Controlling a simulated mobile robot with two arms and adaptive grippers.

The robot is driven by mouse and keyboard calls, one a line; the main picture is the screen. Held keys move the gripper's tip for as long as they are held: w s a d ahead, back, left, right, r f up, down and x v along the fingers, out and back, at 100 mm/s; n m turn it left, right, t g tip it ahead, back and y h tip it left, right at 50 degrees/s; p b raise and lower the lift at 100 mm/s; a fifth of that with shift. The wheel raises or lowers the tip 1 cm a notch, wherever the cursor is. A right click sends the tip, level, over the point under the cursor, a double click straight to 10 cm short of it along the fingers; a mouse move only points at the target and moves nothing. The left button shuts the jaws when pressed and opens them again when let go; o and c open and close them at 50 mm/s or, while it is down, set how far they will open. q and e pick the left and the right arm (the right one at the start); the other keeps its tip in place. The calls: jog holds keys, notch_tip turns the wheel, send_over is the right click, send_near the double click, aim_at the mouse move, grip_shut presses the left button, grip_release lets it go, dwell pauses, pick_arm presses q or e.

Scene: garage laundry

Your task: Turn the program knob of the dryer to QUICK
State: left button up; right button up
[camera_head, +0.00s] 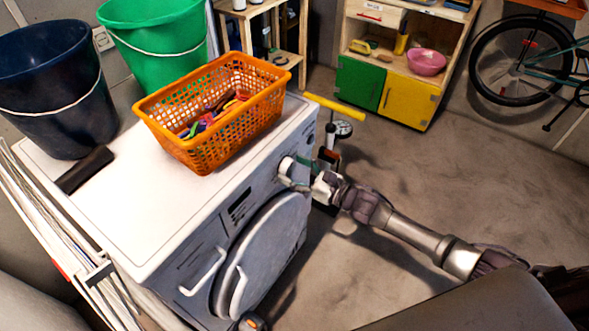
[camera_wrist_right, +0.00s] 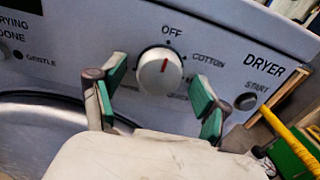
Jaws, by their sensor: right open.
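The white dryer (camera_head: 130,215) stands at the left in the head view, its front facing right. Its round program knob (camera_wrist_right: 160,70) is white with a red mark, which points up, near the OFF label (camera_wrist_right: 172,31). COTTON (camera_wrist_right: 208,60) is printed to its right. Labels below the knob are mostly hidden, and I cannot read QUICK. My right gripper (camera_head: 300,172) is at the dryer's front panel. In the wrist view its green-padded fingers (camera_wrist_right: 158,85) are open, one on each side of the knob, with visible gaps. My left gripper is not in view.
A START button (camera_wrist_right: 246,101) is right of the knob, a GENTLE button (camera_wrist_right: 18,55) left. The round door (camera_head: 270,250) is below the panel. An orange basket (camera_head: 215,120), a green bucket (camera_head: 155,35) and a dark bucket (camera_head: 55,90) stand on top. A yellow-handled pump (camera_head: 336,107) stands beyond the dryer.

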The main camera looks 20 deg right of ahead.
jog(key=c, duration=1.2)
